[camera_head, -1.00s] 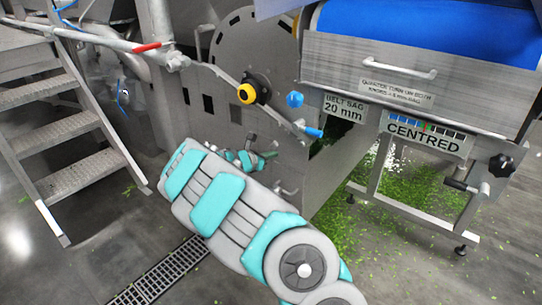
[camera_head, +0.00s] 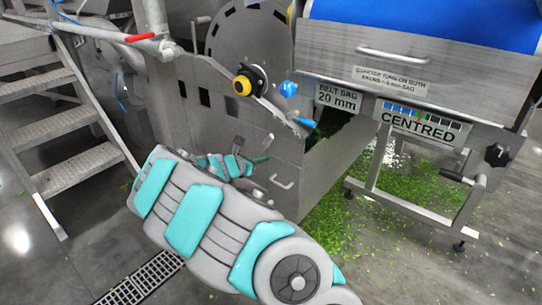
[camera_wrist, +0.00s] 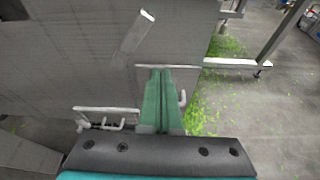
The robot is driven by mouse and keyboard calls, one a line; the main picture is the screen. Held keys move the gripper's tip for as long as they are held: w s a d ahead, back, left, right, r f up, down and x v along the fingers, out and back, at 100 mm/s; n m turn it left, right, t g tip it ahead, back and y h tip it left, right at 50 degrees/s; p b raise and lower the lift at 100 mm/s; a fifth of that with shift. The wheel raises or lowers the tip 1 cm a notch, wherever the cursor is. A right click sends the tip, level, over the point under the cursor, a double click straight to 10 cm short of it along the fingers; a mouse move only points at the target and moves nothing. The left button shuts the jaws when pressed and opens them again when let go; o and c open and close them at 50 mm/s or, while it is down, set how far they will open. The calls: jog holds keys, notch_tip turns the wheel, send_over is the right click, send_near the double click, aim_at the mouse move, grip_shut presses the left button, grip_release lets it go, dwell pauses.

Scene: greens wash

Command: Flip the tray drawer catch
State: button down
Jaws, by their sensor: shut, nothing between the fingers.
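My gripper (camera_wrist: 159,76) is shut and empty, its two green fingers pressed together in the wrist view. In the head view its tips (camera_head: 262,158) are close to the grey machine side panel, mostly behind my arm. A flat pale metal lever (camera_wrist: 134,35), which looks like the catch, stands tilted on the panel just beyond and left of the fingertips, apart from them. The tray drawer front (camera_head: 296,190) has a small bar handle (camera_head: 282,183) below the gripper. Whether the fingertips touch the panel edge I cannot tell.
A yellow-and-black knob (camera_head: 243,85) and blue-ended levers (camera_head: 305,122) are above the gripper. The frame with the blue belt (camera_head: 420,22) stands right. Metal stairs (camera_head: 75,165) are left.

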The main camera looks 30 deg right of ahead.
jog(key=shift+s+a+r, duration=0.1)
jog(key=shift+a+r, duration=0.1)
jog(key=shift+a, duration=1)
jog(key=shift+s+a+r, duration=0.1)
jog(key=shift+a+r, duration=0.1)
jog(key=shift+a, duration=1)
